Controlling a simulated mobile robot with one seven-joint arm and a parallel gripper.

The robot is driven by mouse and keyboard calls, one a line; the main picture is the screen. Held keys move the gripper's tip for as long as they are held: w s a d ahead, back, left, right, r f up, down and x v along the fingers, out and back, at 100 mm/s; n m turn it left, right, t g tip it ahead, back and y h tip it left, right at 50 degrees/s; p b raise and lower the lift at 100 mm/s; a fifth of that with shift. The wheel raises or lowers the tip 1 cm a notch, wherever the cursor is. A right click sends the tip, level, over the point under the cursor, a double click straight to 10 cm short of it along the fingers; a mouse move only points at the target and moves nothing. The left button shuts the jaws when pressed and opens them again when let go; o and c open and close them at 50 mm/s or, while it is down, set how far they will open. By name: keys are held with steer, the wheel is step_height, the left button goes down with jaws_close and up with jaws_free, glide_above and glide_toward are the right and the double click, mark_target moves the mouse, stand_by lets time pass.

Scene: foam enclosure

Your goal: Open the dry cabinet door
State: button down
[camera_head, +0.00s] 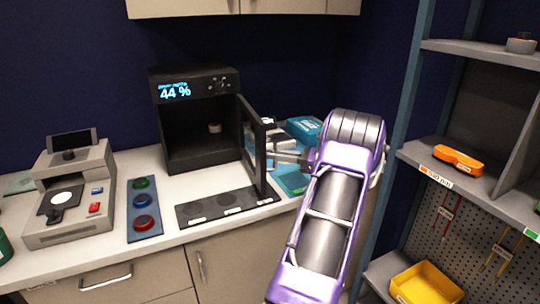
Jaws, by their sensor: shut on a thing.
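The dry cabinet (197,83) is a black box on the white counter with a lit display reading 44 %. Its door (252,148) is hinged at the right and stands swung well open toward the front, so the dark interior shows. A small pale round item (215,128) sits inside. My gripper (276,155) is at the outer side of the door near its free edge, reaching in from the right. It is shut on the door's handle, which is mostly hidden by the gripper and the door.
A dark mat with round marks (200,209) lies in front of the cabinet. A panel with green, blue and red buttons (144,205) and a grey instrument (72,195) stand left. Teal boxes (302,128) lie behind my arm. A shelf rack (470,176) stands close on the right.

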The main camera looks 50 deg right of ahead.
steer(key=shift+d+r, duration=0.1)
steer(key=shift+d, duration=0.05)
steer(key=c, duration=0.9)
jaws_free()
steer(key=shift+w, duration=0.1)
steer(key=v, duration=1.7)
steer(key=shift+s+b, duration=0.25)
steer(key=shift+b, duration=0.1)
